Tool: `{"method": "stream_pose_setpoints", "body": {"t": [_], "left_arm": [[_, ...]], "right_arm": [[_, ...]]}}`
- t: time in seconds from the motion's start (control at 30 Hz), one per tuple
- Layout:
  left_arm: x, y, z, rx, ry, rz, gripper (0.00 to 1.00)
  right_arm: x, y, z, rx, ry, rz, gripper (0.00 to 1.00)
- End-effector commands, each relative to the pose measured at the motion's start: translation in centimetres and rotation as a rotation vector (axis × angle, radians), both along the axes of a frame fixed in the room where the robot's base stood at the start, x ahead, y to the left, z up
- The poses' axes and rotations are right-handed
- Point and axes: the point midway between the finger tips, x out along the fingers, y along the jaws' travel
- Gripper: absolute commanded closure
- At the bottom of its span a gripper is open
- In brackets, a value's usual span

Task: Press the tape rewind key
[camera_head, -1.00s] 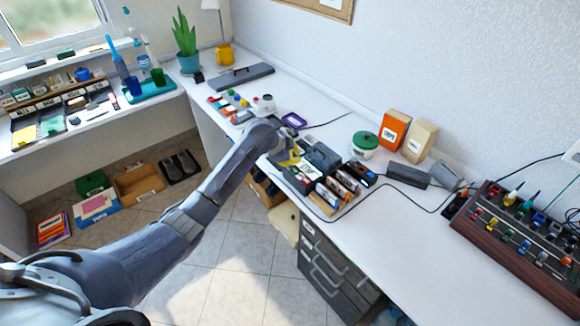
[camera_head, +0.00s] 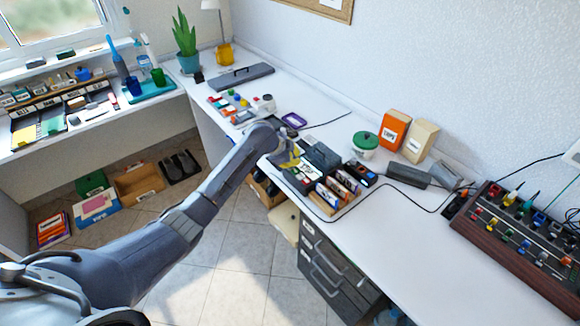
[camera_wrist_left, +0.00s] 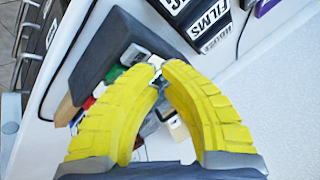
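A dark grey device (camera_head: 322,157), which looks like the tape player, sits on the white desk. My left gripper (camera_head: 291,160) is over the near left side of the device. Its yellow fingertips (camera_wrist_left: 158,66) come together in front of the white key, with nothing clearly held. Contact with a key cannot be told. The fingers hide part of the row, and no rewind marking is readable.
Labelled cases (camera_head: 338,189) stand close to the right of the device, and black ones marked FILMS (camera_wrist_left: 205,25) show in the wrist view. A green-lidded pot (camera_head: 365,146) and boxes stand behind. A mixer-like panel (camera_head: 520,235) is far right.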

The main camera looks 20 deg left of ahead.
Motion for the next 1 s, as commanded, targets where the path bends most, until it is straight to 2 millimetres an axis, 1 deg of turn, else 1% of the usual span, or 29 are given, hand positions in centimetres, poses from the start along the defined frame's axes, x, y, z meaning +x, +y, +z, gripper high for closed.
{"method": "stream_pose_setpoints", "body": {"t": [1.0], "left_arm": [[-0.03, 0.02, -0.73, 0.001, 0.001, -0.001, 1.0]], "right_arm": [[-0.01, 0.0, 0.0, 0.0, 0.0, 0.0, 1.0]]}}
